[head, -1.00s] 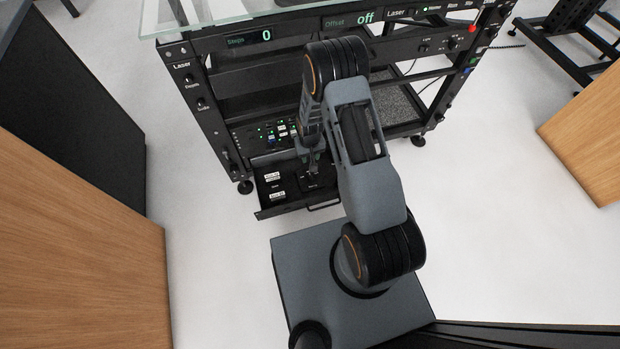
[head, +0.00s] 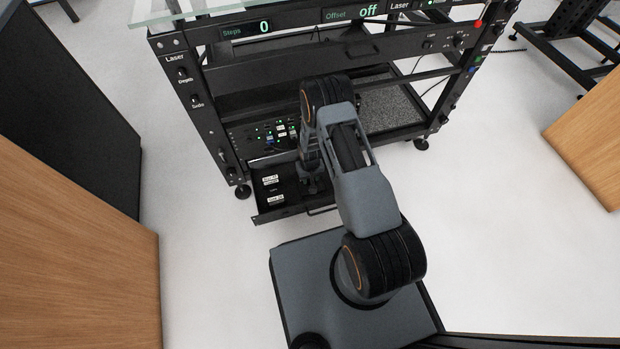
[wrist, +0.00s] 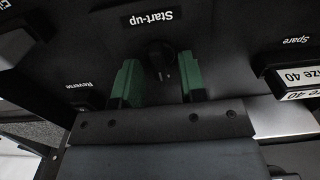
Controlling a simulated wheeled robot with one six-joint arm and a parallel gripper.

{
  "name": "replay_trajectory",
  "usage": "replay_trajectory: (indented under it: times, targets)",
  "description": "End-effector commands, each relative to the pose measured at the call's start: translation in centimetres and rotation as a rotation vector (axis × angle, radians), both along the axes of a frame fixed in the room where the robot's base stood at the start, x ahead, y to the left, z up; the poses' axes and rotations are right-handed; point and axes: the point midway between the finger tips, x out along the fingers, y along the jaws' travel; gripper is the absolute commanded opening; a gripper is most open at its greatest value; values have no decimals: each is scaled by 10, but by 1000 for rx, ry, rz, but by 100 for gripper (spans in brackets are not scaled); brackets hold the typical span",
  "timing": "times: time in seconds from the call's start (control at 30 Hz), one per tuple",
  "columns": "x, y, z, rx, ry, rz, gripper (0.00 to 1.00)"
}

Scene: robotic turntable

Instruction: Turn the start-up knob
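The start-up knob (wrist: 158,58) is a small black round knob under an upside-down "Start-up" label (wrist: 150,17) in the wrist view. It sits on a dark panel. My gripper (wrist: 158,78) has green fingers, one on each side of the knob, with visible gaps between them and the knob. The gripper is open. In the head view my gripper (head: 312,183) reaches down over the pulled-out lower drawer (head: 264,215) of the black rack. My arm hides the knob there.
Labels "Reverse" (wrist: 78,86) and "Spare" (wrist: 296,41) flank the knob. A white-labelled block (wrist: 295,82) stands to the right in the wrist view. A panel with lit buttons (head: 270,133) is above the drawer. Wooden cabinets stand left (head: 80,260) and right (head: 590,145).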

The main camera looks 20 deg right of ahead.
Motion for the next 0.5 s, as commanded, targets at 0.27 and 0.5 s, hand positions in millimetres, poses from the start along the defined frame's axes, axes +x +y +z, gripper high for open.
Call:
replay_trajectory:
  times: [0.27, 0.5]
  targets:
    - [0, 0, -1, 0, 0, 0, 38]
    - [0, 0, -1, 0, 0, 0, 19]
